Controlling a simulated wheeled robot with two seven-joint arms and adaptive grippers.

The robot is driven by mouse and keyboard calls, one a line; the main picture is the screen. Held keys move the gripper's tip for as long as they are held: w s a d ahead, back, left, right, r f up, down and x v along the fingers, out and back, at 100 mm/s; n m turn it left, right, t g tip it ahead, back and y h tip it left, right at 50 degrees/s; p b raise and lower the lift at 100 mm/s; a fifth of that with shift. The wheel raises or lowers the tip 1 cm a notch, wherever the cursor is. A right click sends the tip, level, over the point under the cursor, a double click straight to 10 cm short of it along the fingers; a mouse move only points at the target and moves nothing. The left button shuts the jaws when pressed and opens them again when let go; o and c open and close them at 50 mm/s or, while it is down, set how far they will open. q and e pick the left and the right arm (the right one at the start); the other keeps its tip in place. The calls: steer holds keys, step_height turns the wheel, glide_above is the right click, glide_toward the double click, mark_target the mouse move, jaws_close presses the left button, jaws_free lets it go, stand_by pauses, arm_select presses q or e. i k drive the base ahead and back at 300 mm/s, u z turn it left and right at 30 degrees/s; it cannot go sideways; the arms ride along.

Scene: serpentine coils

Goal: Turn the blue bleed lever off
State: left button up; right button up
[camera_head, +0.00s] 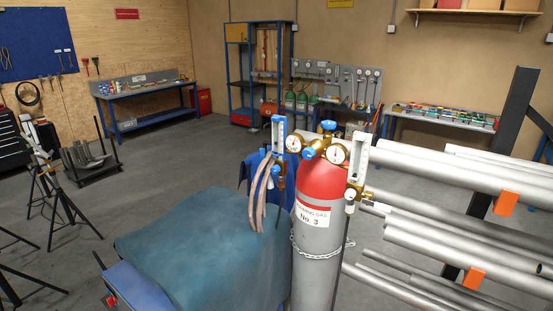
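A grey gas cylinder (317,252) with a red shoulder (322,180) stands upright, with a brass regulator (322,146) on top. The regulator has a left gauge (295,144), a right gauge (337,153) and a blue top knob (328,126). A blue handle (310,152) sits at its front, between the gauges. A left flowmeter (279,134) with blue fittings and a right flowmeter (358,160) stand at either side. Which blue part is the bleed lever, and its setting, I cannot tell at this size. Neither of my grippers is in view.
A teal-covered surface (190,250) lies left of the cylinder. Coiled hoses (262,195) hang beside the left flowmeter. A chain (318,256) crosses the cylinder. Racked metal pipes (450,205) crowd the right side. Tripods (50,185) stand at left; the floor (170,165) behind is clear.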

mark_target(263, 153)
steer(key=u, duration=0.4)
steer(key=i, duration=0.7)
steer(key=u, duration=0.65)
